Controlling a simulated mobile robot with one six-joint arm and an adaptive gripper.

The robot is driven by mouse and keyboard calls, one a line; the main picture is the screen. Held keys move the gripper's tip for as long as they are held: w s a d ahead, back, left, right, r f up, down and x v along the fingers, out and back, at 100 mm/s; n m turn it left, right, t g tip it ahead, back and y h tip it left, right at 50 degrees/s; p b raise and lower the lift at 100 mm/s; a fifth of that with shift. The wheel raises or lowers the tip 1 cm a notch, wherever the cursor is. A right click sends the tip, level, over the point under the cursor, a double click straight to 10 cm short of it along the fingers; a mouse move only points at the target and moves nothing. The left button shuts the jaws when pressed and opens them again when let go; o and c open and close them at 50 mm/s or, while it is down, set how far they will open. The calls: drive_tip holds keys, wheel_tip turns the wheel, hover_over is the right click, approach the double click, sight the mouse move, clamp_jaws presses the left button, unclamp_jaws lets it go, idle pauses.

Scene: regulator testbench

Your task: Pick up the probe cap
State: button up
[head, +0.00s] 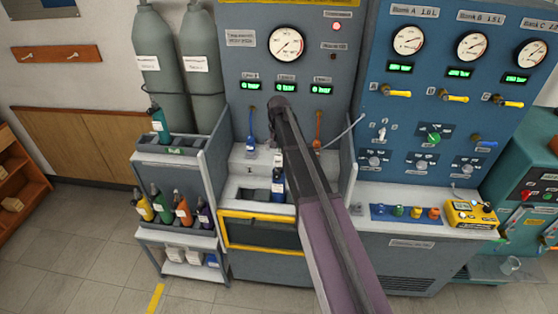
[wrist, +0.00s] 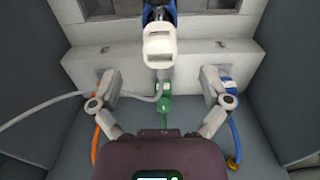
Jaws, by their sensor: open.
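I cannot tell for sure which thing is the probe cap. In the wrist view a white rounded piece with slots (wrist: 160,45) sits in front of a blue bottle (wrist: 158,10) at the top middle. A green fitting (wrist: 163,105) on a grey hose lies just below it. My gripper (wrist: 159,82) is open, its two fingers spread left and right of the grey stem under the white piece, touching nothing that I can make out. In the head view my arm hides the gripper. The dark blue bottle (head: 278,184) stands in the bench recess.
An orange hose (wrist: 97,135) and a blue hose (wrist: 235,130) hang on either side of my fingers. Grey side walls flank the bay. Small coloured knob-like pieces stand on a blue mat (head: 386,216), beside a yellow meter (head: 470,214). Bottles stand in a left rack (head: 178,221).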

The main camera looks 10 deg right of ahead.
sight(278, 156)
drive_tip(key=shift+s+a+f+b, duration=0.1)
drive_tip(key=shift+f+b, duration=1.2)
drive_tip(key=shift+f, duration=0.05)
drive_tip(key=shift+s+f+b, duration=0.1)
drive_tip(key=shift+f+b, duration=1.2)
clamp_jaws()
drive_tip(key=shift+r, duration=0.15)
wheel_tip(278, 156, up, 3)
drive_tip(key=p, duration=0.3)
drive_tip(key=s+r+p, duration=0.1)
drive_tip(key=s+p, duration=0.1)
drive_tip(key=s, duration=1.4)
drive_tip(key=shift+r, duration=0.4)
